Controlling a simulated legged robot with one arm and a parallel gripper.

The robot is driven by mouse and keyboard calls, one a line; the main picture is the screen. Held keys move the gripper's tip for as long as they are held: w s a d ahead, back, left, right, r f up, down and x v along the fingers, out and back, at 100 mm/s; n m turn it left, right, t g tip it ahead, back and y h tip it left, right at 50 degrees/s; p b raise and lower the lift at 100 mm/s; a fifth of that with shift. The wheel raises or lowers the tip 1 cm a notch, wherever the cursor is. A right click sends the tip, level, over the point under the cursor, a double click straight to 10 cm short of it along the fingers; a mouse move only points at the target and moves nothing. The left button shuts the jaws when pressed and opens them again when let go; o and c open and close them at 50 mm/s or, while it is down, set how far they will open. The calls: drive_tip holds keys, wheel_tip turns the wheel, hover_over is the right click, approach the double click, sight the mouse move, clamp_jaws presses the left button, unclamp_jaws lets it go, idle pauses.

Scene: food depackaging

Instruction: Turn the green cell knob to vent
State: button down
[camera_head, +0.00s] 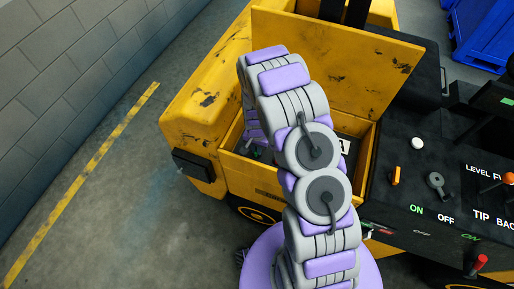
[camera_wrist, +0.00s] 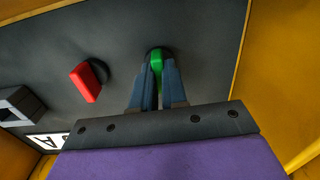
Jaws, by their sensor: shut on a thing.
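In the wrist view the green cell knob (camera_wrist: 156,60) stands on a dark panel (camera_wrist: 200,50). My gripper (camera_wrist: 156,72) has its two blue-grey fingers closed on either side of it, and a strip of green shows between the tips. A red knob (camera_wrist: 86,82) sits on the same panel to the left, apart from the fingers. Vent markings cannot be seen.
Yellow walls (camera_wrist: 272,80) border the panel in the wrist view. A dark socket-like block (camera_wrist: 18,104) and a white label (camera_wrist: 50,142) lie at left. In the head view a raised yellow lid (camera_head: 350,60) stands behind my arm, and a black console (camera_head: 400,190) with switches is at right.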

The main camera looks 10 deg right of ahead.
drive_tip(key=n, duration=0.4)
drive_tip(key=shift+n, duration=0.4)
drive_tip(key=n, duration=0.4)
drive_tip(key=shift+w+n+p, duration=0.1)
drive_tip(key=shift+n+p, duration=0.2)
drive_tip(key=shift+p, duration=0.1)
drive_tip(key=n, duration=0.4)
drive_tip(key=shift+n, duration=2.1)
drive_tip(key=shift+r, duration=0.1)
drive_tip(key=c, duration=1.2)
unclamp_jaws()
drive_tip(key=shift+o, duration=0.2)
